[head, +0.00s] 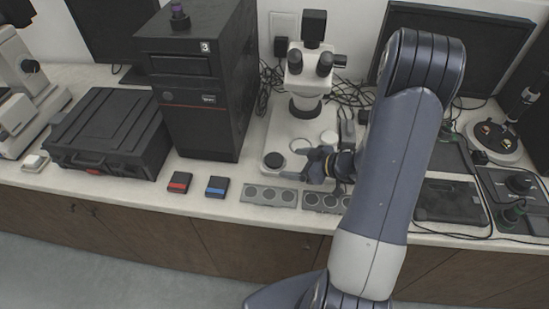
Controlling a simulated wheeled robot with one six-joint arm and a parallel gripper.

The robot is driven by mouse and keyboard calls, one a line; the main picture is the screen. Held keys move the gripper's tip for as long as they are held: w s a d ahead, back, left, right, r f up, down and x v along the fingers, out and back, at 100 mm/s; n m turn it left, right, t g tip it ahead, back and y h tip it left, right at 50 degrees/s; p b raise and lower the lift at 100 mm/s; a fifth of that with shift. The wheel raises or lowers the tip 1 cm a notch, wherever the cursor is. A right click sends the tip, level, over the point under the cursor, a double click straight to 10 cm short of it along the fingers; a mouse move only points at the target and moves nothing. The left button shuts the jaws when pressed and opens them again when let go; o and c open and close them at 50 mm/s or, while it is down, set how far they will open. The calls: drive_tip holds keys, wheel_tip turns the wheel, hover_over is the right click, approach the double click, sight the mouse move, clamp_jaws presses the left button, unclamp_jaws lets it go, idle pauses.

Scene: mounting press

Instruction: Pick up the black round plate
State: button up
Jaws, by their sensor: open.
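A black round plate (274,160) lies on the left front part of the white microscope base (290,128) in the head view. My gripper (295,164) is just to the right of the plate. Its fingers point left towards the plate and are open, with nothing seen between them. The fingertips look very close to the plate's right edge; I cannot tell whether they touch it. My arm comes in from the lower right and hides part of the bench.
A stereo microscope (308,72) stands behind the plate. A black computer tower (200,90) is to the left. Grey strips with round wells (268,195) lie in front, by the bench edge. Red (179,182) and blue (217,187) boxes lie left of them.

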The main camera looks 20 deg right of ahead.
sight(276, 159)
drive_tip(key=shift+w+d+p+x, duration=0.15)
drive_tip(key=shift+p+x, duration=0.15)
drive_tip(key=shift+x, duration=1.25)
drive_tip(key=shift+w+d+p+x, duration=0.15)
drive_tip(key=shift+p+x, duration=0.15)
drive_tip(key=shift+x, duration=1.25)
drive_tip(key=shift+a, duration=0.1)
drive_tip(key=shift+c, duration=0.5)
drive_tip(key=c, duration=1)
drive_tip(key=shift+o, duration=0.2)
drive_tip(key=shift+r, duration=0.15)
